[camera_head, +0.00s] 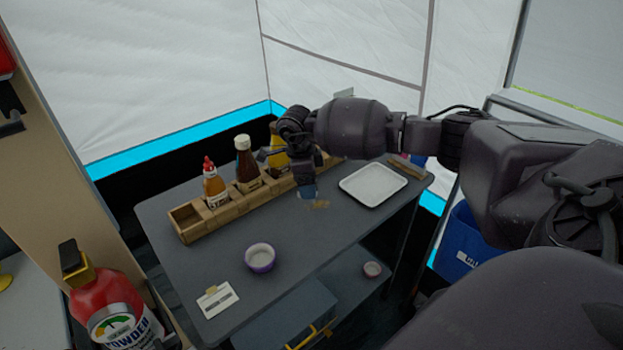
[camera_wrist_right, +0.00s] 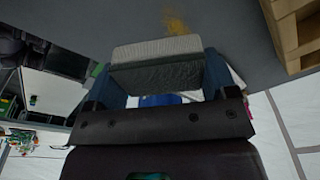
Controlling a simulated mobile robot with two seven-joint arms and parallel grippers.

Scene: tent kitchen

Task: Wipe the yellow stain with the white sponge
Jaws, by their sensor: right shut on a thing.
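The yellow stain (camera_head: 320,204) is a small smear on the dark grey table top, left of the white tray. It also shows at the top of the right wrist view (camera_wrist_right: 176,22). My right gripper (camera_head: 307,191) is just beside the stain, pointing down over the table. In the right wrist view, its two blue fingers (camera_wrist_right: 157,72) are shut on the sponge (camera_wrist_right: 156,50), which has a pale face and a dark grey side. The stain lies beyond the sponge there. I cannot tell whether the sponge touches the table. My left gripper is not in view.
A wooden rack (camera_head: 190,228) with sauce bottles stands along the table's back edge. A white tray (camera_head: 373,184) lies right of the stain. A purple-rimmed bowl (camera_head: 260,257) and a card (camera_head: 217,299) are nearer the front. The table between bowl and stain is clear.

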